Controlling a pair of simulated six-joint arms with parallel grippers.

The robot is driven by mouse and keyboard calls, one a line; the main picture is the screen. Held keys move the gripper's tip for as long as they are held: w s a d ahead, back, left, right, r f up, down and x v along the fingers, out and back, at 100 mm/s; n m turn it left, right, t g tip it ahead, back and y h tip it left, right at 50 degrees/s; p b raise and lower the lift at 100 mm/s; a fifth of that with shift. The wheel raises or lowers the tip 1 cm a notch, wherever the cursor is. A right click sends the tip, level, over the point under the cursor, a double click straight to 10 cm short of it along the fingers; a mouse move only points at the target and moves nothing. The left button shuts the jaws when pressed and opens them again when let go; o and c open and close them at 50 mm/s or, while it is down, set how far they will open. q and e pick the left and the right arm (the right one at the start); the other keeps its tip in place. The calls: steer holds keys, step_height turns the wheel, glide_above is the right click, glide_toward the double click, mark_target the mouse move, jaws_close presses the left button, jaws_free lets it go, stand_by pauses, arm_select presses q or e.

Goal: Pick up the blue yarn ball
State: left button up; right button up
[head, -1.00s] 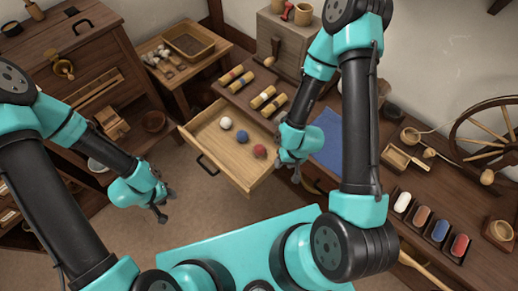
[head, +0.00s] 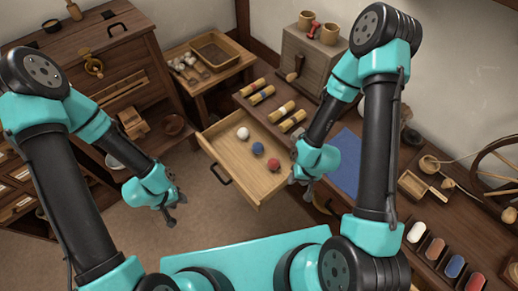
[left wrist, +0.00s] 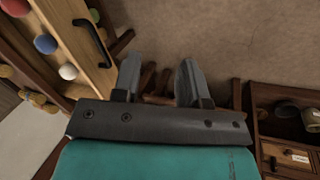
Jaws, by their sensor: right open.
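The blue yarn ball (head: 258,149) lies in the open wooden drawer (head: 213,144), between a white ball (head: 243,133) and a red ball (head: 274,165). In the left wrist view the blue ball (left wrist: 46,43) shows at the upper left, inside the drawer. My left gripper (head: 172,218) is out in front of the drawer, to the left of its handle. In the left wrist view its two fingers (left wrist: 158,82) are apart with nothing between them. My right gripper (head: 299,193) is open by the drawer's right side, partly hidden behind its own wrist.
The drawer's dark handle (head: 220,174) sticks out toward my left gripper. Open floor lies left of the drawer.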

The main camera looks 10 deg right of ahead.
stand_by(0.3)
arm_select(q)
steer(key=o, duration=1)
steer(key=shift+c, duration=0.2)
steer(key=w+d+m+g, duration=0.2)
steer(key=w+d+m, duration=0.7)
steer(key=w+d, duration=0.55)
steer(key=w+d+r+m+y, duration=0.2)
steer(key=w+d+r+m, duration=0.1)
steer(key=d, duration=0.6)
steer(key=w+d+r+m+t+y, duration=0.1)
steer(key=w+d+r+m, duration=0.2)
steer(key=w+d+m, duration=0.3)
steer(key=d, duration=0.4)
steer(key=shift+d+r+y, duration=0.25)
steer(key=shift+d+y, duration=0.05)
steer(key=shift+y, duration=0.1)
